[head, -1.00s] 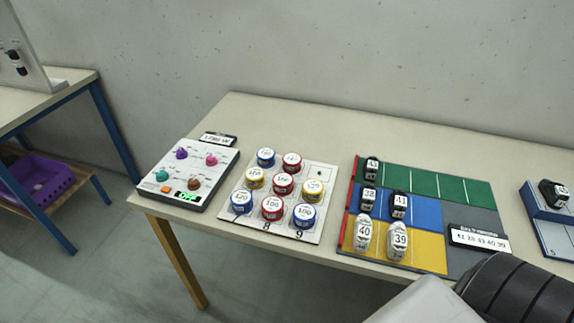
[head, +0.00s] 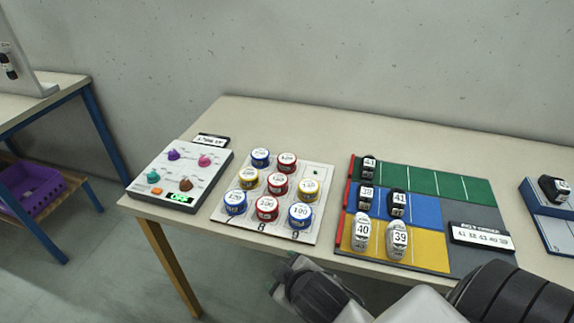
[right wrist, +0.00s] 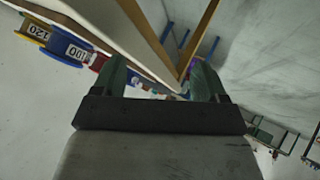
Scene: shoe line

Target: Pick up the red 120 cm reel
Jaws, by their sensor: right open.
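Three red reels stand on the white board (head: 318,176): one in the back row (head: 287,162), one in the middle (head: 277,184), one in front (head: 266,208). The front one reads 100; the labels of the other two are too small to read surely, so I cannot tell which is 120. Blue and yellow reels stand around them. My right gripper (right wrist: 160,75) is open and empty in the right wrist view, apart from the reels, which show at upper left. In the head view my right arm is low, in front of the table edge. My left gripper is not in view.
A control panel (head: 152,176) with coloured knobs stands left of the board. A coloured mat (head: 428,212) with several numbered black and white items lies to the right. A blue stand (head: 537,203) is at far right. The table (head: 400,143) is clear behind them.

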